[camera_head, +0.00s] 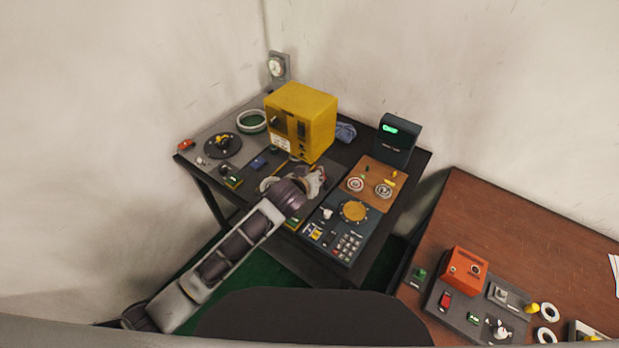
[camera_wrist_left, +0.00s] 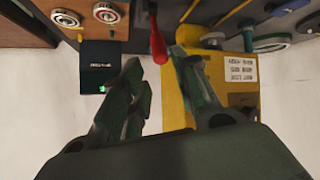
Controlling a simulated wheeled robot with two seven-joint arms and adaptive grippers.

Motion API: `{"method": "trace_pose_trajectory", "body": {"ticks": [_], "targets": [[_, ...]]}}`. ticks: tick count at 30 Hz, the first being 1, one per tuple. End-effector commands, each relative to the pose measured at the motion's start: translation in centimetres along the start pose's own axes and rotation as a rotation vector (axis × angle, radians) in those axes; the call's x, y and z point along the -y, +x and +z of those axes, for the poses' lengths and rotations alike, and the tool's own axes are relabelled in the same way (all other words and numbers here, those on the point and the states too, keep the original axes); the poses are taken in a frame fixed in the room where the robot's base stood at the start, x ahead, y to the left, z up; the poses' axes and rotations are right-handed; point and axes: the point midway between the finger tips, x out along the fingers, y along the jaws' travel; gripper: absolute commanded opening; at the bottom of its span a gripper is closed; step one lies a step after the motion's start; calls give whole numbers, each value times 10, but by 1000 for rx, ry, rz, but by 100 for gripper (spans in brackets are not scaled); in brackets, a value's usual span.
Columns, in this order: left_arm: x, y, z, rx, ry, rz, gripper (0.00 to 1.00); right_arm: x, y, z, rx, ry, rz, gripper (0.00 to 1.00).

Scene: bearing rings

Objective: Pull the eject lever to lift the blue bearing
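A red-tipped lever (camera_wrist_left: 157,42) shows in the left wrist view beside the yellow machine (camera_wrist_left: 175,105); it looks like the eject lever, but no label confirms this. My left gripper (camera_wrist_left: 155,70) is open, with one finger on each side of the lever's red end; contact is not clear. In the head view the yellow machine (camera_head: 305,105) stands on the dark table, and my left arm reaches in front of it. My left gripper (camera_head: 318,180) there partly covers the machine's base. I cannot make out a blue bearing for certain. My right gripper is not in view.
A wooden board with dials (camera_head: 372,182) and a keypad panel (camera_head: 340,228) lie right of my left gripper. A dark box with a green display (camera_head: 397,140) stands behind. A pale ring (camera_head: 252,121) lies left of the machine. A brown table (camera_head: 520,235) stands at right.

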Motion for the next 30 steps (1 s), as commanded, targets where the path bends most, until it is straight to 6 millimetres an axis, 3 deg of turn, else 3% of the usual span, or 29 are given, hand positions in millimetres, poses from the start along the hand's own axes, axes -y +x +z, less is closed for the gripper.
{"method": "trace_pose_trajectory", "body": {"ticks": [9,23,30], "targets": [[0,-27,0,0,0,0,30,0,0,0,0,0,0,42],[0,-32,0,1,0,0,30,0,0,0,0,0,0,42],[2,-35,3,9,0,-5,30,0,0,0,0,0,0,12]]}}
